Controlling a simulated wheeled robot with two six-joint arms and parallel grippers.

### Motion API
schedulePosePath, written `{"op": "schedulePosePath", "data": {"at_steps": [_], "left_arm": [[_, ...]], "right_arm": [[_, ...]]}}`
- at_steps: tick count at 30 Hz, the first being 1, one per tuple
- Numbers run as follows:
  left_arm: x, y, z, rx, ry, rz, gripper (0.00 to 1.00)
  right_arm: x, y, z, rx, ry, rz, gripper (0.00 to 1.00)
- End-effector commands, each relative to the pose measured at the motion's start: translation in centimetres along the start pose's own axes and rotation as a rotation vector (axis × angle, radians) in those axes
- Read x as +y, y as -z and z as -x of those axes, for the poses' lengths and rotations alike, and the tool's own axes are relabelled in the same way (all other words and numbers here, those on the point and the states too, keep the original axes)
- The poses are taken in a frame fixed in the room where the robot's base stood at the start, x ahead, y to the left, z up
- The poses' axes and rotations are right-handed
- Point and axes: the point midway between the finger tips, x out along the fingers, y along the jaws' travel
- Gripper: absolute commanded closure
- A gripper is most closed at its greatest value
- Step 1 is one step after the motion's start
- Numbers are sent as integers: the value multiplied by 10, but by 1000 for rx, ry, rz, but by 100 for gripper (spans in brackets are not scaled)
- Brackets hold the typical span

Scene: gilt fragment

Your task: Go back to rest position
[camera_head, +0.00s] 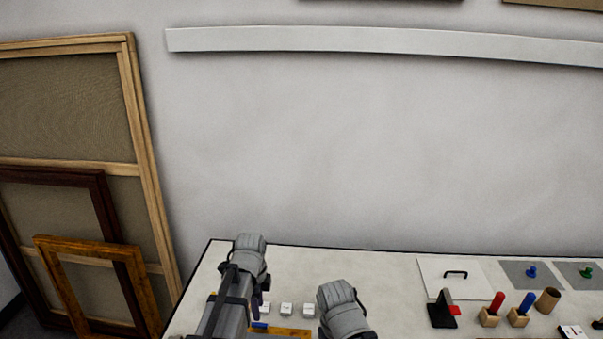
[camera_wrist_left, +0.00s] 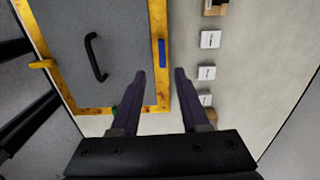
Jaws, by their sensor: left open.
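My left arm stands over the left part of the white table (camera_head: 390,275) in the head view, and a dark purple finger of my left gripper (camera_head: 257,300) shows beside it. In the left wrist view both fingers of the left gripper (camera_wrist_left: 160,72) are spread apart with nothing between them. Below them are a yellow-edged grey panel (camera_wrist_left: 75,60) with a black handle (camera_wrist_left: 95,57), and a blue piece (camera_wrist_left: 162,53) on its edge. My right arm shows at the bottom of the head view; its gripper is out of sight.
White labelled blocks (camera_head: 286,309) lie between my arms. Frames (camera_head: 120,170) lean at the left wall.

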Motion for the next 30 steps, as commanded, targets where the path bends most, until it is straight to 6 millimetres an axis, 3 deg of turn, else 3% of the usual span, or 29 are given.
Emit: {"op": "schedulePosePath", "data": {"at_steps": [9,18,24,30], "left_arm": [[67,58,-15,-49,-6,547,55],[122,92,-24,-95,28,1067,55],[136,100,-26,-106,44,1221,55],[137,101,-26,-107,46,1246,55]], "right_arm": [[-2,1,-15,0,0,-1,50],[-2,2,-26,0,0,-1,50],[-3,2,-27,0,0,-1,50],[-3,2,-27,0,0,-1,50]]}}
